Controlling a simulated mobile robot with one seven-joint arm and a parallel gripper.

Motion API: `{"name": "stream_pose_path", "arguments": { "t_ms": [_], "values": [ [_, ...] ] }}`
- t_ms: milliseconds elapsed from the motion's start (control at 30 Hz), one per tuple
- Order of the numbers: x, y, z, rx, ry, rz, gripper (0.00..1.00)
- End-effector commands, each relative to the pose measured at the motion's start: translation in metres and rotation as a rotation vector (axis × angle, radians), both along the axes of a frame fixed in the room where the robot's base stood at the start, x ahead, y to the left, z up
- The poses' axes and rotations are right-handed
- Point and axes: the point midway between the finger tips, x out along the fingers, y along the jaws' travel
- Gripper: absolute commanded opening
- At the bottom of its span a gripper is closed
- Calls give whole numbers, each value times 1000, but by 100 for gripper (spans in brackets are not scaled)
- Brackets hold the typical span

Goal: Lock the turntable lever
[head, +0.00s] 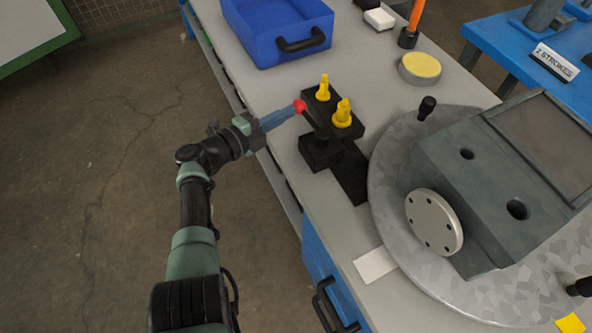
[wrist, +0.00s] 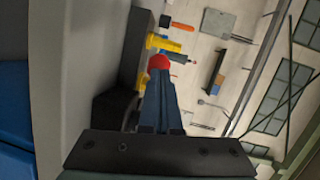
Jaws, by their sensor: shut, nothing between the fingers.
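The turntable (head: 392,180) is a round grey metal disc on the bench. Beside its left edge stands a black lock block (head: 318,152) with a lever that ends in a red knob (head: 299,105). The red knob also shows in the wrist view (wrist: 159,62), right at the tips of my fingers. My gripper (head: 290,112) is shut with nothing between its fingers, and its tips are at the knob from the left. I cannot tell whether they touch it. The wrist view shows the blue fingers (wrist: 160,105) together.
Two yellow pegs (head: 343,113) stand on the black block just right of the knob. A grey housing (head: 465,165) with a flanged disc sits on the turntable. A blue bin (head: 262,38) is at the back. Bare bench lies between bin and block.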

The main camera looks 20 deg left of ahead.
Motion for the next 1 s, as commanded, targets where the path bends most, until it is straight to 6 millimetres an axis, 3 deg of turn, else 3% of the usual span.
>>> {"name": "stream_pose_path", "arguments": {
  "t_ms": [1000],
  "values": [
    [10,-5,3,1,-3,4,0]
  ]
}}
